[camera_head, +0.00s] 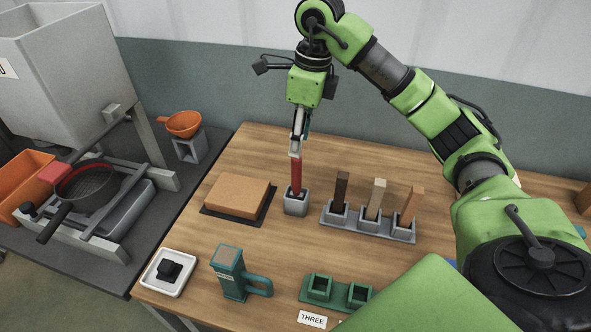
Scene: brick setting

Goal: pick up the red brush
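The red brush (297,173) stands upright in a small grey square holder (296,204) near the middle of the wooden table. Only its red handle shows; its lower end is hidden in the holder. My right gripper (297,151) points straight down directly above the brush, with its fingertips at the top of the handle. The fingers look close together around the handle top, but the view is too small to tell whether they are closed on it. My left gripper is not in the view.
A grey rack (367,226) with brown and tan handles stands right of the brush. A brown block (236,193) lies to its left. A green mug-like holder (234,272), a white tray (153,276) and green sockets (334,293) sit in front. A darker bench with a pan (88,187) is at left.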

